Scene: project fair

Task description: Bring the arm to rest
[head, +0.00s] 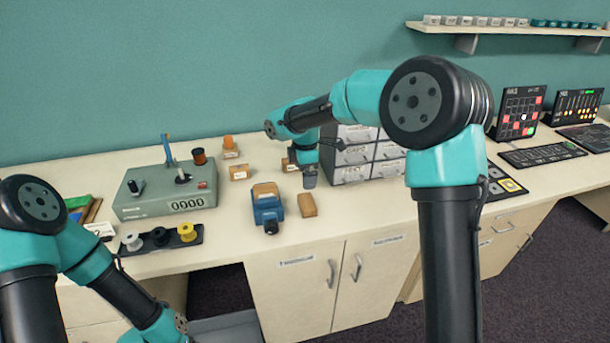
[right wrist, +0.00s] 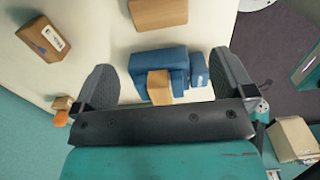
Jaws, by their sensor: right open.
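My right gripper (head: 309,182) points down over the bench in the head view, behind and to the right of a blue vise (head: 267,208). In the right wrist view the right gripper (right wrist: 163,60) has its two fingers wide apart with nothing held between them. The vise (right wrist: 150,60) shows beyond the gap, with a wooden block (right wrist: 159,86) in its jaws; the block also shows in the head view (head: 265,190). My left arm comes in at the lower left of the head view; its gripper is out of the picture.
A loose wooden block (head: 308,205) lies right of the vise. A grey counter box (head: 165,200) and a spool rack (head: 160,240) stand left. A drawer unit (head: 352,158) stands close behind the right gripper. A shelf (head: 500,28) hangs on the wall.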

